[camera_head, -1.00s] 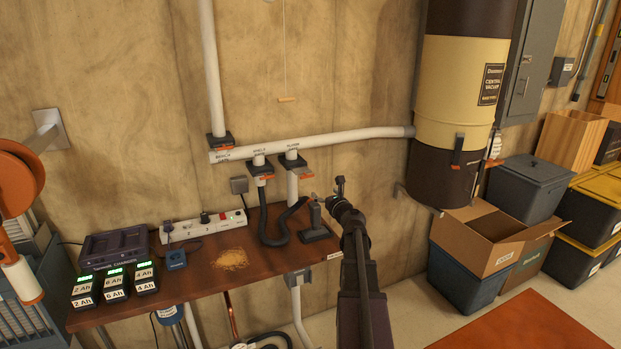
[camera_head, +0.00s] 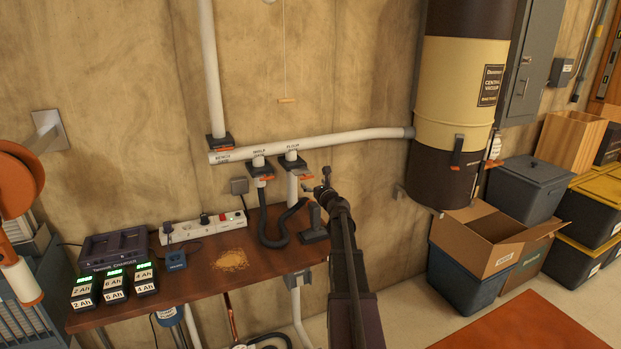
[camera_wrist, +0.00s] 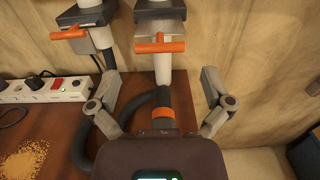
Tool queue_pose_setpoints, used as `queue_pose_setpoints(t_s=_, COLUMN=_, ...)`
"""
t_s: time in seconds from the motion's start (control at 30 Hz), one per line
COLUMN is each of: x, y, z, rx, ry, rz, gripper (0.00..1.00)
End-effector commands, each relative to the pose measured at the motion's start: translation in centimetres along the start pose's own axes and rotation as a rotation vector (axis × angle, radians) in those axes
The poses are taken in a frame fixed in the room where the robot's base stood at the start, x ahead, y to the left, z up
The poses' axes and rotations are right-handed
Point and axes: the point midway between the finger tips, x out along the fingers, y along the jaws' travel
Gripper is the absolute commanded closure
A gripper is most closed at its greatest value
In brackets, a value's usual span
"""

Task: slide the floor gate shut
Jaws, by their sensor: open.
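The floor gate (camera_head: 291,160) is a dark housing on a white branch pipe under the wall duct, with an orange handle (camera_head: 299,178). In the wrist view the gate housing (camera_wrist: 160,13) is at top centre. A pale strip of slide plate (camera_wrist: 157,30) shows between it and its orange handle (camera_wrist: 160,47). My gripper (camera_head: 323,180) is just right of the handle in the head view. In the wrist view my gripper (camera_wrist: 160,85) is open, its two grey fingers apart on either side of the pipe below the handle. Nothing is between the fingertips that I can see gripped.
The shelf gate (camera_head: 260,168) with its own orange handle (camera_wrist: 70,33) is close on the left. A black hose (camera_head: 270,240) and a stand (camera_head: 315,222) are on the workbench (camera_head: 200,268) below. The wall is close behind; chargers and a power strip (camera_head: 205,228) lie left.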

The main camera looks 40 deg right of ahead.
Motion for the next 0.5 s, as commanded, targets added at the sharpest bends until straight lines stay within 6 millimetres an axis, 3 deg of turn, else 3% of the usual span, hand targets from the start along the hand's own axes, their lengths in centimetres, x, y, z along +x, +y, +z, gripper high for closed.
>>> queue_pose_setpoints(t_s=0.2, x=3.4, y=-0.1, z=0.0, rx=0.0, ry=0.0, rz=0.0, gripper=0.0)
queue_pose_setpoints(t_s=0.5, x=5.3, y=0.0, z=0.0, rx=0.0, ry=0.0, rz=0.0, gripper=0.0)
